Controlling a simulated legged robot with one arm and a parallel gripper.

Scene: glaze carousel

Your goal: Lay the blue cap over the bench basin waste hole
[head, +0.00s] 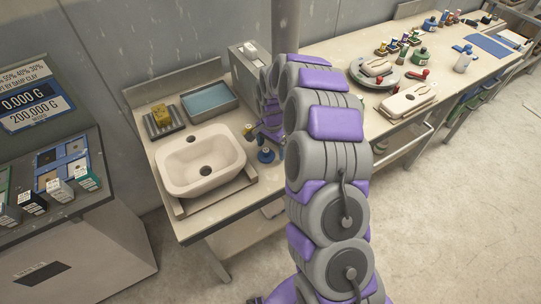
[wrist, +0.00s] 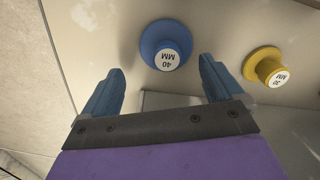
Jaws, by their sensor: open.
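The blue cap (wrist: 158,36), with a white top marked 40 MM, stands on the bench in the wrist view. In the head view the blue cap (head: 266,156) is right of the basin. My gripper (wrist: 161,65) is open and empty, its fingers pointing toward the blue cap, which lies just beyond and between the fingertips. I cannot tell the remaining distance.
A yellow cap (wrist: 259,61) stands right of the blue one in the wrist view. Behind the basin are a yellow sponge (head: 161,115) on a ribbed tray and a grey tub (head: 209,98) with blue content. A grey box (head: 246,62) stands at the back.

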